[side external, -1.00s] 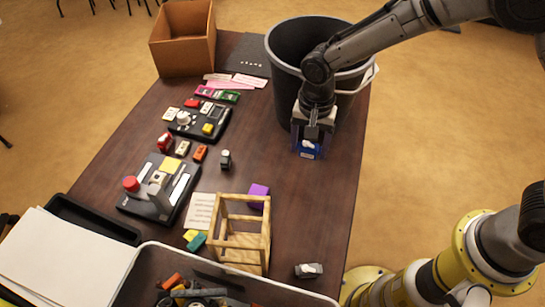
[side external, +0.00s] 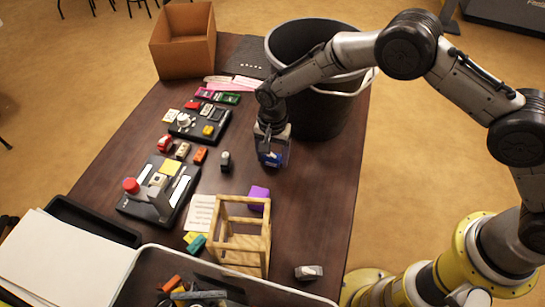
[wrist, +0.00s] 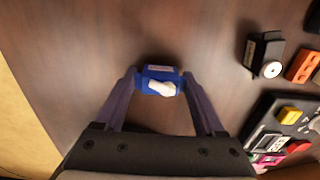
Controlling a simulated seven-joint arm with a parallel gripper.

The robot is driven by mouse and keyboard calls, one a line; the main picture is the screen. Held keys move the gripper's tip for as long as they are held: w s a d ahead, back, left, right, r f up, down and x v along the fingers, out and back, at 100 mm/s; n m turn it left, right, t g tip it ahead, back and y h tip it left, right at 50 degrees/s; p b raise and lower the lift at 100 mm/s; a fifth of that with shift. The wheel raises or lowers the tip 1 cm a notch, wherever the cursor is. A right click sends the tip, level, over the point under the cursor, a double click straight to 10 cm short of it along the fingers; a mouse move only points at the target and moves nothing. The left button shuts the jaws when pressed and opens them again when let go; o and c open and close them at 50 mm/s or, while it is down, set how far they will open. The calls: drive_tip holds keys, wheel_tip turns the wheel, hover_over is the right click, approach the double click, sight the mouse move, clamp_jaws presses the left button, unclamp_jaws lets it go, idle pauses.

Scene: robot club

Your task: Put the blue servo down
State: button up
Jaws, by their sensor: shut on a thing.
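The blue servo (side external: 272,158) with a white horn is held between the fingers of my gripper (side external: 270,152). In the wrist view the servo (wrist: 158,82) sits between the two fingertips of my gripper (wrist: 160,85), its white horn facing the camera. My gripper is shut on it and points down over the brown table (side external: 310,185), in front of the black bucket. I cannot tell whether the servo touches the table top.
A black bucket (side external: 330,115) stands behind my gripper. A small dark part with a pale top (side external: 226,162) lies just left. A wooden frame (side external: 240,240) and a purple block (side external: 259,196) stand nearer the camera. The table right of the frame is mostly clear.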

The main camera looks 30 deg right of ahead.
sight(273, 153)
drive_tip(key=shift+f, duration=0.4)
drive_tip(key=shift+f, duration=0.15)
drive_tip(key=o, duration=1.3)
drive_tip(key=shift+o, duration=0.2)
wheel_tip(273, 153, up, 12)
drive_tip(key=shift+r, duration=0.15)
drive_tip(key=shift+r, duration=0.1)
